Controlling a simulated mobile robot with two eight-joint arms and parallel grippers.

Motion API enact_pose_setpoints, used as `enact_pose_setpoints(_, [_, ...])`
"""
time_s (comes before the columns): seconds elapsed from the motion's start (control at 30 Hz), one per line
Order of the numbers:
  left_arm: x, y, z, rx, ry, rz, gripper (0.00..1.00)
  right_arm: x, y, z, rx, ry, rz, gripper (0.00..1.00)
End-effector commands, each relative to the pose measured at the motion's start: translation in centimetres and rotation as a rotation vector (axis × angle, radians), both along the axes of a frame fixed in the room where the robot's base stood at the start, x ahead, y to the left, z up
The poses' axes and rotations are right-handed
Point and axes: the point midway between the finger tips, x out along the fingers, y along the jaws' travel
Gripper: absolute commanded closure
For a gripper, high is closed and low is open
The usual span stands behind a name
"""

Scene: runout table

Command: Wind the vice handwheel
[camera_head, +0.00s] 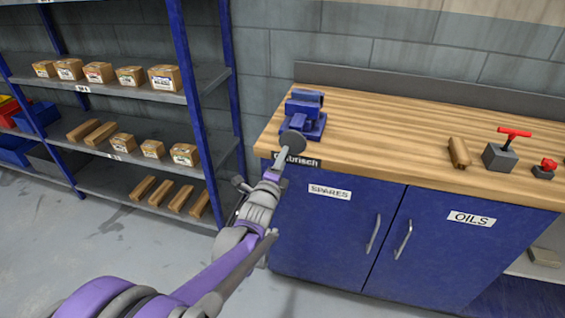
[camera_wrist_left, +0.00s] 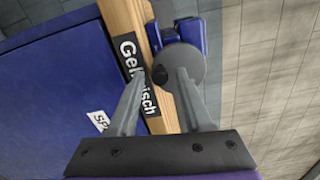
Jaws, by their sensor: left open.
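The blue vice (camera_head: 305,112) stands on the left end of the wooden bench top, and its blue body also shows in the left wrist view (camera_wrist_left: 190,32). Its grey round handwheel (camera_head: 292,142) faces the front edge of the bench. In the left wrist view the handwheel (camera_wrist_left: 187,62) has a dark knob (camera_wrist_left: 160,75) near its rim. My left gripper (camera_head: 282,160) is open at the handwheel. In the left wrist view the left gripper's fingertips (camera_wrist_left: 161,72) stand either side of the knob, apart from each other; contact cannot be told. My right gripper is in neither view.
The wooden bench top (camera_head: 385,125) has a brown block (camera_head: 459,152), a grey block with a red T-handle (camera_head: 501,155) and a small red-knobbed item (camera_head: 545,168) at right. Blue cupboard doors (camera_head: 330,235) lie below. A shelf rack (camera_head: 185,85) with boxes stands left.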

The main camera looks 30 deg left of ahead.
Motion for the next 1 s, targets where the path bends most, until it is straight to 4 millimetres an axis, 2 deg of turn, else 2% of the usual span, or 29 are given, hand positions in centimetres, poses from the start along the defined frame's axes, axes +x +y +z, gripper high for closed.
enact_pose_setpoints(0.3, [0.0, 0.0, -0.2, 0.448, 0.109, 0.0, 0.5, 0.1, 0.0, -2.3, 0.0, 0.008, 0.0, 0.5])
enact_pose_setpoints(0.53, [0.0, 0.0, -0.1, 0.595, 0.143, 0.0, 0.5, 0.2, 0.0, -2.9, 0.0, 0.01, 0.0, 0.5])
enact_pose_setpoints(0.8, [0.0, 0.1, -0.2, 0.902, 0.217, 0.0, 0.5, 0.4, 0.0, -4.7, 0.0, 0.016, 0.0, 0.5])
enact_pose_setpoints(1.0, [0.0, -0.1, 0.0, 0.932, 0.224, 0.0, 0.5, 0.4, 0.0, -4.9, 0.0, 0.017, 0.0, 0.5])
